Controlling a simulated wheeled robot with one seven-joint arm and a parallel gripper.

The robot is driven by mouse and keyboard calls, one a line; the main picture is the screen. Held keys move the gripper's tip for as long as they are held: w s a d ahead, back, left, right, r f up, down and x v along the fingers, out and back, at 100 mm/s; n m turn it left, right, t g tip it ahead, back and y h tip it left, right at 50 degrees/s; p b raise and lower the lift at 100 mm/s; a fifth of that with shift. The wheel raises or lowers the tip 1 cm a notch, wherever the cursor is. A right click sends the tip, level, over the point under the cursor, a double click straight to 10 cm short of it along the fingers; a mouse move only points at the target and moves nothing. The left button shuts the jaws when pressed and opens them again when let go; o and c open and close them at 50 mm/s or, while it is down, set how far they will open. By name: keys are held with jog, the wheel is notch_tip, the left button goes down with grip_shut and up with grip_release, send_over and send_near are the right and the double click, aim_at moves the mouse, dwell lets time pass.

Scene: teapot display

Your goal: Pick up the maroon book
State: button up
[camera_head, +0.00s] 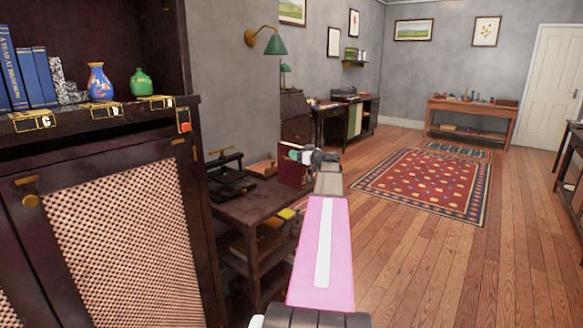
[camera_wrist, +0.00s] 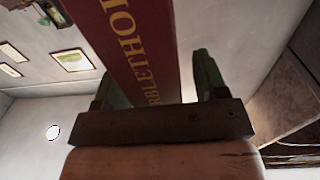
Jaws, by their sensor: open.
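The maroon book (camera_head: 292,170) stands upright on the small dark side table (camera_head: 250,207) in the head view. Its spine fills the upper middle of the wrist view (camera_wrist: 140,45), with gold lettering along it. My gripper (camera_head: 303,155) is at the book, its arm reaching in from the front. In the wrist view my gripper (camera_wrist: 157,82) is open, with one green finger on each side of the spine. A gap shows between the book and the right finger; the left finger is partly hidden behind the book. The book's lower part is hidden from the wrist view.
A black device (camera_head: 229,178) and a wooden block (camera_head: 263,168) are on the same table, left of the book. A dark cabinet (camera_head: 95,155) with a mesh door stands close at left. Open floor and a red rug (camera_head: 425,185) lie to the right.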

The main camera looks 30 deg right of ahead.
grip_shut()
